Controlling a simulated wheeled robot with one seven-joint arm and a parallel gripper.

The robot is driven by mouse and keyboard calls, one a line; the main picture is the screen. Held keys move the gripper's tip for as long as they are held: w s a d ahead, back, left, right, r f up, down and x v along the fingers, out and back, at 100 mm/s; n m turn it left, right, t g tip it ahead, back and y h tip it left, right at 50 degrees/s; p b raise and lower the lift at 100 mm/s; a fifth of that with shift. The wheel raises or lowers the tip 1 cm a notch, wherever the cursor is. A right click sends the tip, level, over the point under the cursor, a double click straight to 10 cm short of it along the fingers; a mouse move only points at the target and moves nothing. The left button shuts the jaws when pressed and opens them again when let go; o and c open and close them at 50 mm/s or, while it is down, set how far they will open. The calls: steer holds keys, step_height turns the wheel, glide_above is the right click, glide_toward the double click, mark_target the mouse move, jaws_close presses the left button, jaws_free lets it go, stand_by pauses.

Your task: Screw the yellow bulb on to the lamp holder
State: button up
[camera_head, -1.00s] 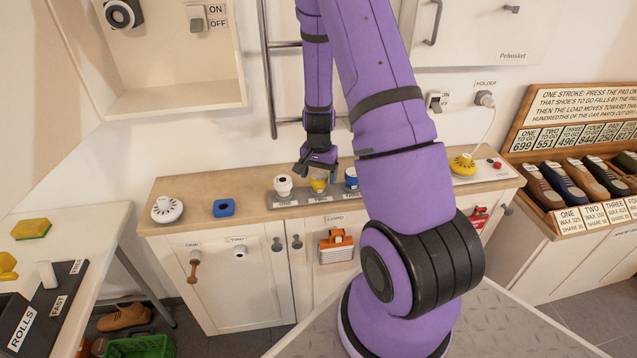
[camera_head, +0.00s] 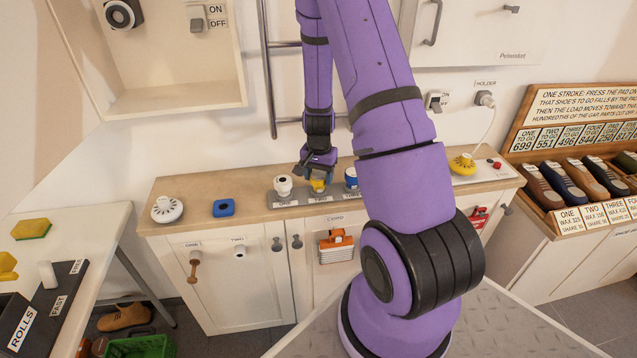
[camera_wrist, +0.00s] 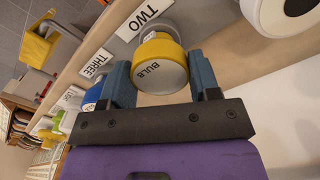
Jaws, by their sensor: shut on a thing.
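The yellow bulb (camera_head: 318,186) sits at the spot marked TWO on a grey rack (camera_head: 290,202) on the wooden counter. In the wrist view the bulb (camera_wrist: 160,62) shows a pale grey face lettered BULB and a yellow band. My gripper (camera_head: 318,178) is over it, and in the wrist view the blue fingers of my gripper (camera_wrist: 161,80) are shut on its two sides. A yellow round fitting (camera_head: 462,164), possibly the lamp holder, stands at the counter's right on a white board, with a cord rising to a wall plug under a HOLDER sign.
A white bulb (camera_head: 283,186) stands at ONE and a blue one (camera_head: 351,178) at THREE, close on either side of my gripper. A white round fitting (camera_head: 167,209) and a blue square one (camera_head: 223,208) lie on the counter's left. A red button (camera_head: 497,165) is beside the yellow fitting.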

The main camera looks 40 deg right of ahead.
mark_target(319, 175)
steer(key=shift+r, duration=0.65)
stand_by(0.3)
steer(key=shift+r, duration=1)
